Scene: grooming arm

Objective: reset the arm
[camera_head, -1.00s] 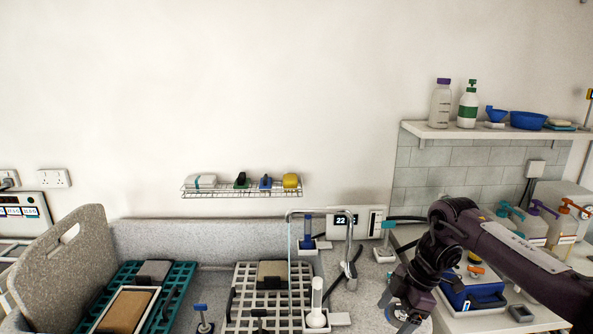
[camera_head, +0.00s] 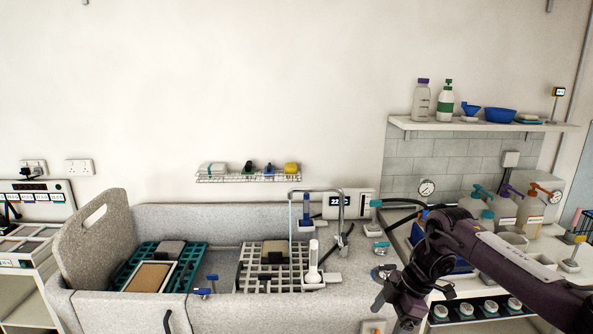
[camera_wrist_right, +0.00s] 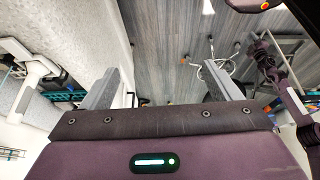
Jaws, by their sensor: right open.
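My right arm (camera_head: 490,252) is dark purple and comes in from the right in the head view. It is bent, and its gripper (camera_head: 390,308) hangs low in front of the right end of the grey tub (camera_head: 345,290). In the right wrist view the gripper (camera_wrist_right: 162,88) has its two grey fingers wide apart with nothing between them. Floor and room lie beyond the fingers. My left gripper is not in the head view.
The tub holds a teal grid (camera_head: 193,262) and a white grid (camera_head: 248,280), with a grey panel (camera_head: 90,240) at left. A wall shelf (camera_head: 450,125) carries bottles and a blue bowl (camera_head: 500,115). The right counter, with pump containers, is partly behind my arm.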

